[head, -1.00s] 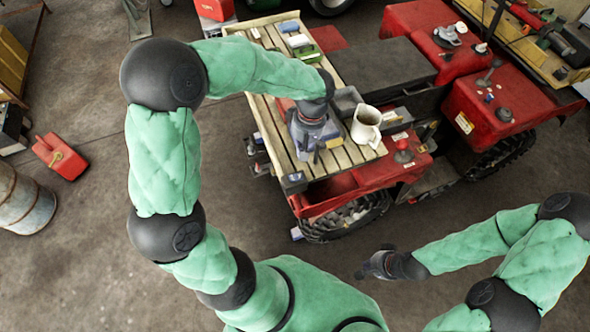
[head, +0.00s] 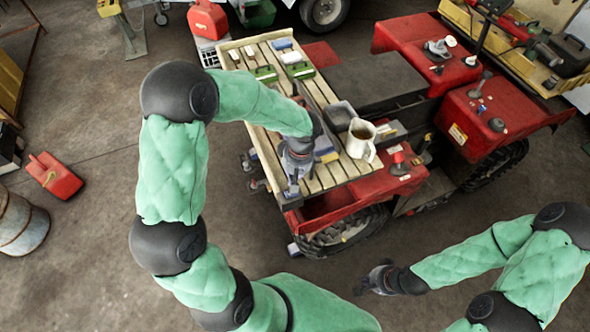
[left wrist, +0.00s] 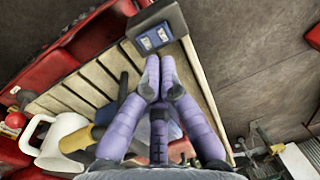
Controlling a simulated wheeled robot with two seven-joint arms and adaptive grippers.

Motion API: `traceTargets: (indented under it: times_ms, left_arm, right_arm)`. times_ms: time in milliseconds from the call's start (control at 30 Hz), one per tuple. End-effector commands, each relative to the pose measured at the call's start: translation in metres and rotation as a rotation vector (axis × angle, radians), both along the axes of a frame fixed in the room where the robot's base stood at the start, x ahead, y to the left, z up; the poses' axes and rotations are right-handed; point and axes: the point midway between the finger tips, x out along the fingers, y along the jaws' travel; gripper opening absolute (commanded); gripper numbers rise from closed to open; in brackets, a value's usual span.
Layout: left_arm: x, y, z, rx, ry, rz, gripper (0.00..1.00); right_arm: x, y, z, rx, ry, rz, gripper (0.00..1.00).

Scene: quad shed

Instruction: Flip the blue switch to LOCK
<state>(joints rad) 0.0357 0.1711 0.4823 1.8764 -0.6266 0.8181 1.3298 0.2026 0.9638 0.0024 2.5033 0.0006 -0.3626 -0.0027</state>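A dark box (left wrist: 170,18) with a blue switch plate (left wrist: 152,37) sits at the corner of the slatted wooden rack (left wrist: 75,95) in the left wrist view. The plate has two pale marks; I cannot read them or tell the switch position. My left gripper (left wrist: 160,77) points at the plate with its purple fingertips together and empty, a short way from it. In the head view my left gripper (head: 292,184) is over the rack's near end, and partly hides the box corner. My right gripper (head: 372,276) hangs empty with fingers apart, away from the rack.
A white pitcher (head: 360,141) and a grey bin (head: 341,115) stand on the rack to the right of my left gripper. Green-and-white items (head: 299,70) lie at its far end. The red quad (head: 330,212) supports the rack.

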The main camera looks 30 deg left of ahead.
Motion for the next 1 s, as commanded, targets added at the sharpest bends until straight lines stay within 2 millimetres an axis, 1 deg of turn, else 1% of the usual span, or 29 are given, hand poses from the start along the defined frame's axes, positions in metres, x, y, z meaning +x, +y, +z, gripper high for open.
traceTargets:
  times_ms: [33,200,400,533,867,1000]
  left_arm:
    - [-0.002,0.001,-0.011,0.000,0.004,0.001,0.00]
    - [-0.005,0.003,-0.037,-0.001,0.004,-0.001,0.00]
    - [-0.006,0.005,-0.055,-0.001,0.001,-0.001,0.00]
    - [-0.006,0.005,-0.059,-0.001,0.000,0.000,0.00]
    - [-0.006,0.005,-0.059,-0.002,-0.002,0.000,0.00]
    - [-0.007,0.007,-0.064,-0.022,-0.025,0.003,0.00]
  right_arm:
    - [0.000,0.000,-0.001,0.000,0.000,0.000,0.00]
    - [0.000,0.000,-0.003,0.000,0.000,0.000,0.00]
    - [0.000,0.000,-0.003,0.000,0.000,0.000,0.00]
    - [0.000,0.000,-0.003,0.000,0.000,0.000,0.00]
    - [0.000,0.000,-0.004,0.000,0.000,0.000,0.00]
    - [0.000,0.000,-0.013,0.000,0.000,0.000,0.00]
